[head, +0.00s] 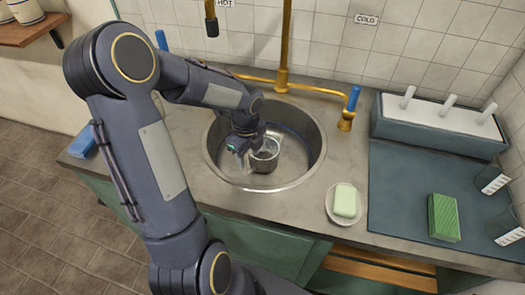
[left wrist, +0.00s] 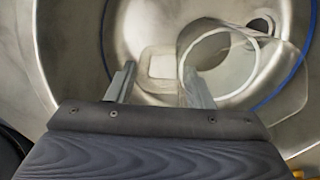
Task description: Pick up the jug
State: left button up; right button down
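My left gripper (head: 243,150) reaches down into the sink at the jug's left side. In the left wrist view the jug (left wrist: 222,62) shows its round rim, and a squarish loop that looks like its handle lies ahead between the fingers. The left gripper (left wrist: 160,88) is open, its two fingers apart, the right finger overlapping the jug's side in the picture. Whether it touches cannot be told. My right gripper is not in view.
Brass taps (head: 283,80) with blue handles rise behind the sink. A soap dish (head: 333,213) with pale green soap is at the sink's right front. A green sponge (head: 444,217) lies on the dark mat (head: 395,190). A grey box (head: 440,125) stands behind it.

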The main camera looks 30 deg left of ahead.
pick_arm(q)
grip_shut()
jog(key=shift+r, duration=0.1)
jog(key=shift+r, duration=0.2)
jog(key=shift+w+r, duration=0.1)
jog(key=shift+r, duration=0.35)
jog(key=shift+r+p, duration=0.4)
jog(key=shift+r, duration=4)
